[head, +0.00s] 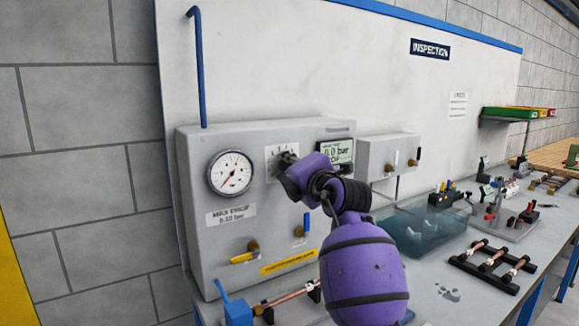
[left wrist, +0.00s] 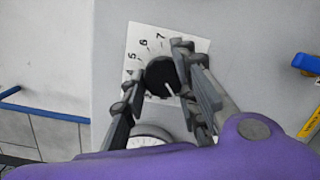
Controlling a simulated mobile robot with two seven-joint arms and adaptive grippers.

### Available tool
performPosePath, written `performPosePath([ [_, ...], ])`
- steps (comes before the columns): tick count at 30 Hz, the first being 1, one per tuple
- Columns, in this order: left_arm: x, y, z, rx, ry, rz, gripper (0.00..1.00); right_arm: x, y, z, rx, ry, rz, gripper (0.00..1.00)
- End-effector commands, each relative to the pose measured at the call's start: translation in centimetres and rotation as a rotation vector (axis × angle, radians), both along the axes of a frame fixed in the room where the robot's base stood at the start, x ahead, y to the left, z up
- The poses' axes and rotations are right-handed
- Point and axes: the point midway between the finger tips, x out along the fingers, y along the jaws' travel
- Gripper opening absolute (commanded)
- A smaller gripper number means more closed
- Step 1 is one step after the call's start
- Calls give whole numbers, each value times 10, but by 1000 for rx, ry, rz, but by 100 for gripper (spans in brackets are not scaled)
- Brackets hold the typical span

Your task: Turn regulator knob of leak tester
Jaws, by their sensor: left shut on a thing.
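The leak tester (head: 205,265) is a grey box on the wall panel, with a round gauge (head: 232,172) and a digital display (head: 340,151) reading about 0.0 bar. The black regulator knob (left wrist: 161,76) with a white pointer line sits on a white numbered dial plate (left wrist: 140,42). My left gripper (head: 287,170) is at the dial and hides most of the knob in the head view. In the left wrist view its two fingers (left wrist: 156,88) are on either side of the knob, shut on it. The right gripper is not in view.
Below the dial are a yellow-handled valve (head: 244,257) and a blue-handled valve (head: 300,231). A copper tube (head: 290,297) lies in a blue clamp (head: 236,310) at the bench front. A black rack (head: 492,266) with copper tubes stands on the right. A transparent tub (head: 425,235) is behind my arm.

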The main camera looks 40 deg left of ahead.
Motion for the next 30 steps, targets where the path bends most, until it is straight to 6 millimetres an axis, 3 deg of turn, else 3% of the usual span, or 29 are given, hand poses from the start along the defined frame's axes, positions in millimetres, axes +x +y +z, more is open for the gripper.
performPosePath([
  [8,-1,1,6,70,149,4,2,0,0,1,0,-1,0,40],
  [30,4,-1,14,342,789,7,2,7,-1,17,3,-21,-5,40],
])
